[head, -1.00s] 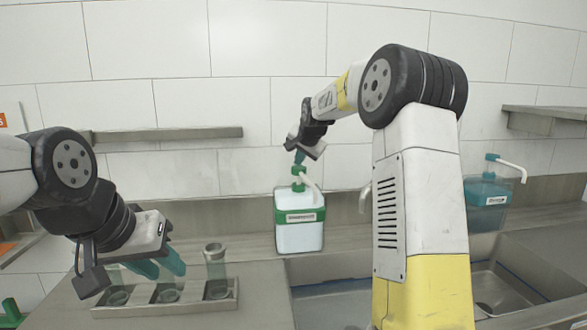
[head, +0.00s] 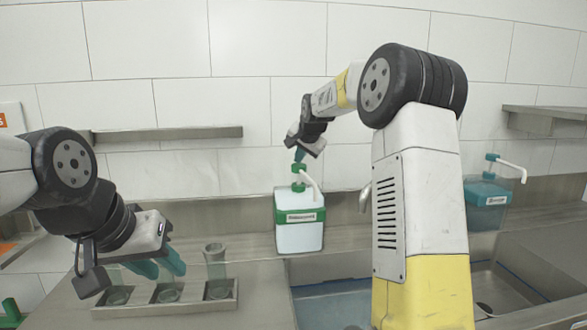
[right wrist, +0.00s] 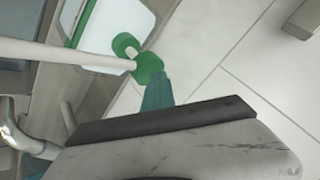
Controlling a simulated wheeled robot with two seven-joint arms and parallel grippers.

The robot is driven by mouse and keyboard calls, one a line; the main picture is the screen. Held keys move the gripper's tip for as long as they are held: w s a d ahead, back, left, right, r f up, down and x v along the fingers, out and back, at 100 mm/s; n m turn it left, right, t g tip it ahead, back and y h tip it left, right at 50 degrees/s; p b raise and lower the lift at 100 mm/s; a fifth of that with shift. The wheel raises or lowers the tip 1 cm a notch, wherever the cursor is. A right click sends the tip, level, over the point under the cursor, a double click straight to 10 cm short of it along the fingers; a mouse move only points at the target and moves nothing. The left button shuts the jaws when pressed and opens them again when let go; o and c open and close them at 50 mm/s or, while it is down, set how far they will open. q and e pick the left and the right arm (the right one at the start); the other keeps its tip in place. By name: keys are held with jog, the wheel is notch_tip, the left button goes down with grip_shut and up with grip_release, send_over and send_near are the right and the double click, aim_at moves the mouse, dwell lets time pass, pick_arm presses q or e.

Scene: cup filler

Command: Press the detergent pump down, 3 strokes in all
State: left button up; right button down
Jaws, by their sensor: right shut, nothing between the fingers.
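The detergent bottle (head: 299,236) stands upright at the back of the counter, pale with a green top and green label band. Its green pump head (head: 299,168) has a white spout; the head also shows in the right wrist view (right wrist: 149,68). My right gripper (head: 299,155) is shut and empty, pointing down. Its teal fingertips are right at the top of the pump head; whether they touch it I cannot tell. My left gripper (head: 165,268) hangs over the cup holder at left, its teal fingers apart and nothing seen between them.
A second, teal bottle (head: 487,203) stands at right behind my right arm. A sink (head: 335,305) is in front of the detergent bottle. A shelf (head: 165,135) is on the wall.

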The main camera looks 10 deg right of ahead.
jog(key=shift+f, duration=0.1)
jog(key=shift+r, duration=3.1)
